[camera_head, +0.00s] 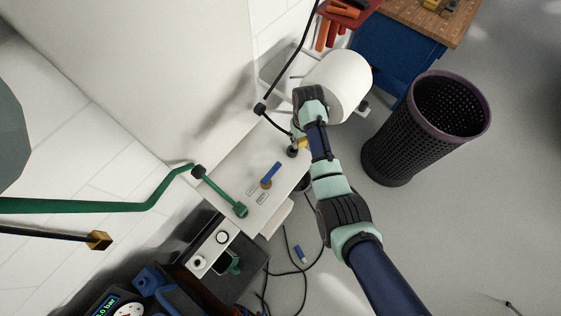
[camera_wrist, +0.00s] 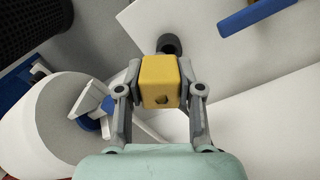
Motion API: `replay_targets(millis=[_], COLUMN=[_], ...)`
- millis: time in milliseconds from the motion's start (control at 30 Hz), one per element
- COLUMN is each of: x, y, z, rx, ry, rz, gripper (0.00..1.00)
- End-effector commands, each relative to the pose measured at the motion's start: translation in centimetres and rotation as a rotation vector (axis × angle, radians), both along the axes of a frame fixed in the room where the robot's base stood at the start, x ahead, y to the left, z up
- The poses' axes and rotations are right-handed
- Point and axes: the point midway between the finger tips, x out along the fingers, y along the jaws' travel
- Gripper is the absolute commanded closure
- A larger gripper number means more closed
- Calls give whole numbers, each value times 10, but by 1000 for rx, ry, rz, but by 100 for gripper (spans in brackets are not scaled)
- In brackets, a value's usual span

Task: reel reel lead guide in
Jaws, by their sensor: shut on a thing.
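A yellow block (camera_wrist: 160,82) with a small dark hole in its near face sits between the two fingers of my gripper (camera_wrist: 162,92) in the wrist view. My gripper is shut on it. In the head view the yellow block (camera_head: 302,143) shows only in part beside the gripper, over the edge of the white panel (camera_head: 225,160). A black round fitting (camera_wrist: 169,44) shows just beyond the block; I cannot tell whether they touch. A large white drum (camera_head: 338,85), possibly the reel, stands close by the wrist. It also shows at left in the wrist view (camera_wrist: 55,125).
A black cable (camera_head: 292,58) runs down to a black fitting near the panel. A green hose (camera_head: 100,204) and blue lever (camera_head: 271,174) are at the panel. A dark mesh bin (camera_head: 415,135) stands right of my arm.

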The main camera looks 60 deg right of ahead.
Motion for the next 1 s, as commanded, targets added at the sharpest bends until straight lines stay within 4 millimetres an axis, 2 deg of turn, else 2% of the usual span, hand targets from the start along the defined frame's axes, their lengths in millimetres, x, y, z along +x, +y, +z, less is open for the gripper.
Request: replay_targets(millis=[33, 367, 1000], x=[-1, -1, 0], y=[0, 0, 0], z=[-13, -49, -51], rx=[1, 1, 0], ry=[2, 2, 0], rz=[0, 0, 0], gripper=[100, 100, 100])
